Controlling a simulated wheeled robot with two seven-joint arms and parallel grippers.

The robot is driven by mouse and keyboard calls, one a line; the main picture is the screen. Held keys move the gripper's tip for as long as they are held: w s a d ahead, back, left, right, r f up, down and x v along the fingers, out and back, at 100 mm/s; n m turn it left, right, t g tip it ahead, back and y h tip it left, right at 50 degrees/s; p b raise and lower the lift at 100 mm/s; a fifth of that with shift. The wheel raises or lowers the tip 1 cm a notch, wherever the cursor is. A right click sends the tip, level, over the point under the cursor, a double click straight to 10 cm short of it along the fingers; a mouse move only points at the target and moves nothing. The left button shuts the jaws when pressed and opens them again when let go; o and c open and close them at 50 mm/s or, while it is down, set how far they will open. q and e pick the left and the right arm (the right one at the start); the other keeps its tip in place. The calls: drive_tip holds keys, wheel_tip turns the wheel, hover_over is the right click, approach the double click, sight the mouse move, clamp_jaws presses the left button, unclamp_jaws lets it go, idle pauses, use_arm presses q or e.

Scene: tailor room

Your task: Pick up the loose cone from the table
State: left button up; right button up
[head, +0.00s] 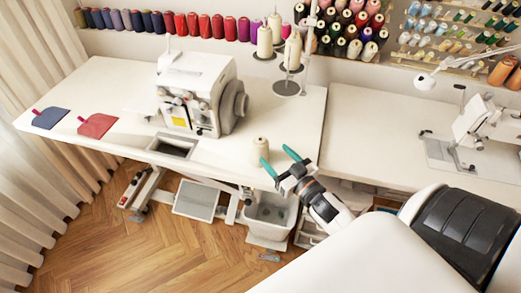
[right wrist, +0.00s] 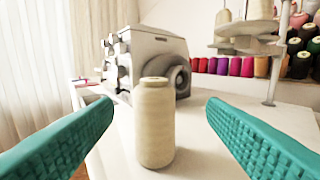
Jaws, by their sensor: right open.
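A loose cream thread cone (head: 261,148) stands upright on the white table (head: 113,112), near its front right edge. My right gripper (head: 280,160) is at the table's front edge, close to the cone. Its two teal fingers are spread apart with nothing between them in the head view. In the right wrist view the cone (right wrist: 155,122) stands ahead, between the lines of the open fingers (right wrist: 160,135), and no finger touches it. My left gripper is in neither view.
A white sewing machine (head: 195,92) stands behind the cone to the left. A thread stand (head: 286,88) with several cream cones is behind it. Two fabric pieces, blue (head: 50,118) and red (head: 97,125), lie at the left. A second machine (head: 475,130) is at the right.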

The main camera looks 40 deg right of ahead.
sight(258, 139)
drive_tip(key=w, duration=0.4)
drive_tip(key=shift+w+a+r+p, duration=0.2)
drive_tip(key=shift+w+p, duration=0.2)
drive_tip(key=shift+w, duration=0.15)
drive_tip(key=w, duration=0.1)
drive_tip(key=w+p, duration=0.1)
drive_tip(key=w, duration=0.1)
drive_tip(key=shift+w+a+r, duration=0.1)
drive_tip(key=shift+w+a, duration=0.1)
drive_tip(key=shift+w, duration=0.5)
drive_tip(key=shift+s, duration=0.1)
